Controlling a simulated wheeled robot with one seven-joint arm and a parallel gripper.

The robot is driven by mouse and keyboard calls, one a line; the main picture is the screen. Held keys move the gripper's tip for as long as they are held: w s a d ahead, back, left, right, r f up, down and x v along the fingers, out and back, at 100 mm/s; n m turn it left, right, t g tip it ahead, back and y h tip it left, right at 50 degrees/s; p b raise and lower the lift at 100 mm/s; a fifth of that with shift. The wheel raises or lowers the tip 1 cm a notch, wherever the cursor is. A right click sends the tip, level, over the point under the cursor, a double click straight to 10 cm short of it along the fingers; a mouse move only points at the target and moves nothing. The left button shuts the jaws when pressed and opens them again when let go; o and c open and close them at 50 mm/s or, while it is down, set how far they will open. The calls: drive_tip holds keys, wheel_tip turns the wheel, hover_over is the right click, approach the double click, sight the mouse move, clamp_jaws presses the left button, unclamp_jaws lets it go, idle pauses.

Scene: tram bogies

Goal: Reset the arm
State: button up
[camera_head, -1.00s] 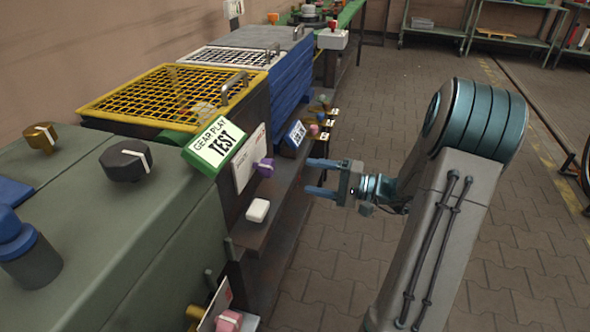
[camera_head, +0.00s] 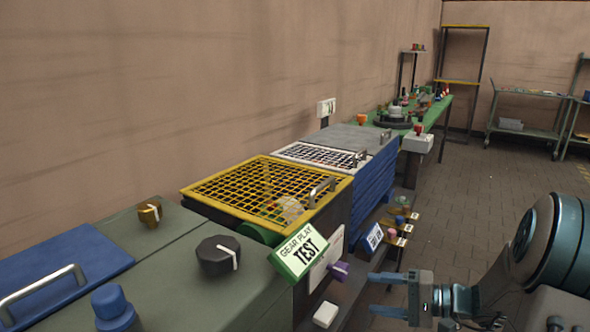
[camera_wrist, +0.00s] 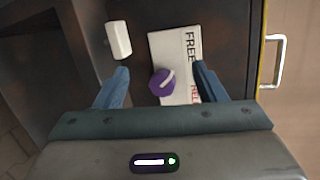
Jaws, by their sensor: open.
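My gripper (camera_head: 388,294) is open and empty at the lower right of the head view, with its two blue fingers pointing left toward the bench front. A purple knob (camera_head: 339,270) with a light stripe sits on a white panel just beyond the fingertips. In the wrist view the purple knob (camera_wrist: 162,82) shows between and beyond the two fingers (camera_wrist: 160,82), with a gap around it. The white panel (camera_wrist: 172,48) carries partly hidden lettering. My arm is bent at the right edge of the head view.
A green "GEAR PLAY TEST" sign (camera_head: 298,250) stands above the panel. A white block (camera_head: 325,314) is below the knob. A yellow mesh cover (camera_head: 262,192) and dark knob (camera_head: 219,256) are on the bench top. Open paved floor (camera_head: 480,180) lies to the right.

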drive_tip(key=s+a+r+n+g+h+p, duration=0.4)
drive_tip(key=s+a+r+g+h+p, duration=0.3)
drive_tip(key=s+a+r+p, duration=0.35)
drive_tip(key=s+d+r+n+t+h+p, duration=0.1)
drive_tip(key=s+d+r+h+p, duration=0.1)
drive_tip(key=r+p, duration=0.3)
drive_tip(key=s+d+r+n+t+h+p, duration=0.1)
drive_tip(key=s+r+h+p, duration=0.3)
drive_tip(key=r, duration=0.7)
drive_tip(key=d+t+h+p, duration=0.1)
drive_tip(key=p, duration=0.1)
drive_tip(key=shift+p, duration=0.3)
